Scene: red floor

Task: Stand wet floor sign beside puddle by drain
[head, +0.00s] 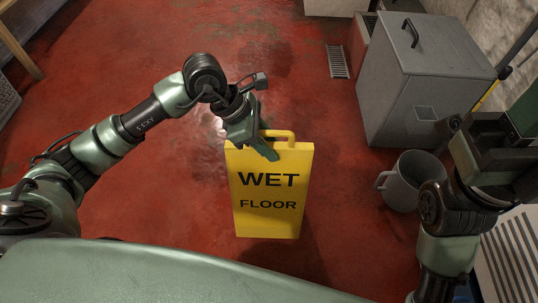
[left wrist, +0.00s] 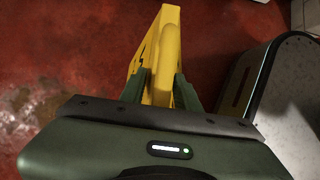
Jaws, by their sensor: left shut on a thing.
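The yellow wet floor sign (head: 268,222) is upright in the middle of the head view, its lettered face towards me. My left gripper (head: 262,143) is shut on its top handle. In the left wrist view the sign (left wrist: 168,22) sits between the fingers (left wrist: 160,88). A shadow lies below the sign; I cannot tell whether its foot touches the floor. A shiny wet patch (head: 214,124) lies left of and behind the sign, partly hidden by my arm. The drain grate (head: 338,61) is farther back, right of centre. My right gripper (head: 490,145) is at the right edge, its fingers unclear.
A grey lidded bin (head: 400,105) stands at the right behind a grey bucket (head: 405,180). A wall (head: 500,30) closes the back right. The red floor (head: 110,60) is open at the left and back, and between sign and drain.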

